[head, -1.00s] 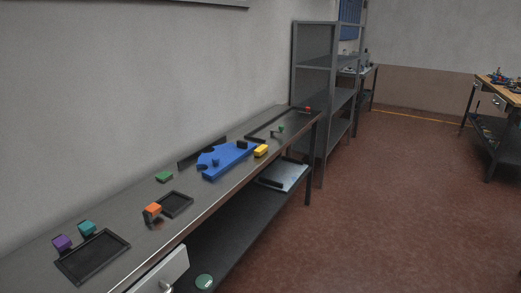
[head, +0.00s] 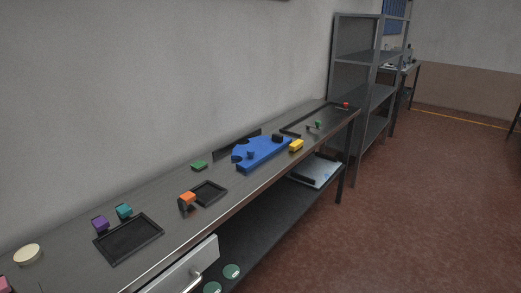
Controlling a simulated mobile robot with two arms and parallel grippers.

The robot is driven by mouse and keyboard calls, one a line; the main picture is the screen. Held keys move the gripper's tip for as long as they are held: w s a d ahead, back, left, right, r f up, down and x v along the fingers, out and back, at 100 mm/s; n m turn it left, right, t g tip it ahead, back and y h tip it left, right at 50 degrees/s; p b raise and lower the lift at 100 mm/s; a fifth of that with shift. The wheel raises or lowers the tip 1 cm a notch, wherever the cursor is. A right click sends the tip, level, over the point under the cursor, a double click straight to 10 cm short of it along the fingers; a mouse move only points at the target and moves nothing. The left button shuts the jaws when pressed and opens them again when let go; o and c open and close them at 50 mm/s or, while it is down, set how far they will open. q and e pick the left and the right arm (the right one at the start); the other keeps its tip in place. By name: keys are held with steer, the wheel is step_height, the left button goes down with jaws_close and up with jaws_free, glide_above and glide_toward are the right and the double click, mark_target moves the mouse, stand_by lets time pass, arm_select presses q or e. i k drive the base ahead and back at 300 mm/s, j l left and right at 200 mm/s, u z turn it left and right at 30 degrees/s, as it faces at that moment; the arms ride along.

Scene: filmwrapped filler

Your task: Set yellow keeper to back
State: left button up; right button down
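A small yellow block (head: 296,145), which looks like the yellow keeper, lies at the right front end of a blue fixture (head: 262,154) on the long dark workbench (head: 165,247). Whether it touches the fixture I cannot tell. A black block (head: 277,138) sits on the fixture close behind the yellow one, and a small blue knob (head: 250,154) stands on its left part. Neither of my grippers shows in the head view.
An orange piece (head: 187,197) stands by a small black tray (head: 209,194). Purple (head: 100,223) and teal (head: 124,211) blocks sit behind a larger tray (head: 129,238). A drawer (head: 180,273) sticks out under the bench. The floor (head: 390,215) at right is clear.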

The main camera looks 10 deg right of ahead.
mark_target(295, 145)
steer(key=i+l+u, duration=0.7)
steer(key=i+l, duration=0.65)
steer(key=l, duration=0.15)
